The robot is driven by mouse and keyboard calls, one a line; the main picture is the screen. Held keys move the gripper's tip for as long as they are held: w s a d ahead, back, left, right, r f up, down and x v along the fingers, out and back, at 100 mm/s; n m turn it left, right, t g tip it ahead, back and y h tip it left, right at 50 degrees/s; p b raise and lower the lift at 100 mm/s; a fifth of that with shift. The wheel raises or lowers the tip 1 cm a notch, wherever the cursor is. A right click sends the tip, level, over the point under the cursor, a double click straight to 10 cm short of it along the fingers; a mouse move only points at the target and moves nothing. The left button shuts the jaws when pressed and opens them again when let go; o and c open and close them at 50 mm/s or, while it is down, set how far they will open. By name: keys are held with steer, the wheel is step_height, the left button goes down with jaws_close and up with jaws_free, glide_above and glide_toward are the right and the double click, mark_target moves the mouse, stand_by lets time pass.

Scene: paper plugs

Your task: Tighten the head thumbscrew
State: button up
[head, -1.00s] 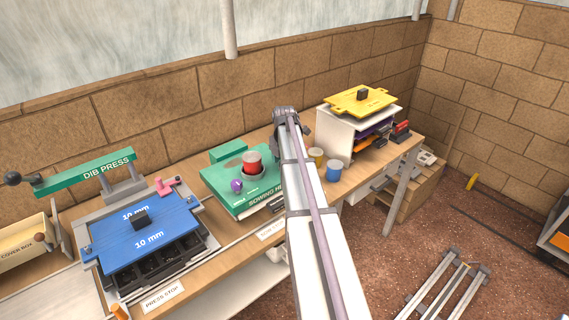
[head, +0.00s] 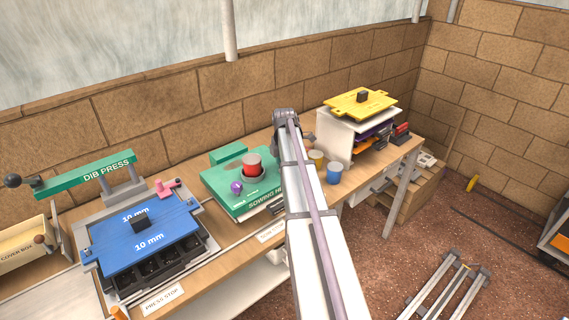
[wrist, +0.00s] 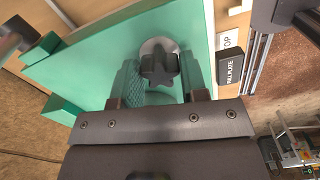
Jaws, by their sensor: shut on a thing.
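The dark star-shaped head thumbscrew (wrist: 158,65) sits on a round grey washer on the green sowing head (wrist: 95,62) in the wrist view. My gripper (wrist: 160,80) has one finger on each side of the thumbscrew and is shut on it. The exact contact at the fingertips is hard to make out. My arm hides the thumbscrew and fingertips in that view.
A blue 10 mm plate (head: 120,240) on a black tray sits at left, beside the green dib press (head: 85,175). Yellow (head: 316,158) and blue (head: 334,172) cups stand right of my arm. A white shelf (head: 335,130) carries a yellow plate (head: 345,104).

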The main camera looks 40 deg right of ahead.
steer(key=m, duration=1)
steer(key=shift+m, duration=0.3)
steer(key=m, duration=1)
steer(key=shift+m, duration=0.3)
steer(key=o, duration=0.9)
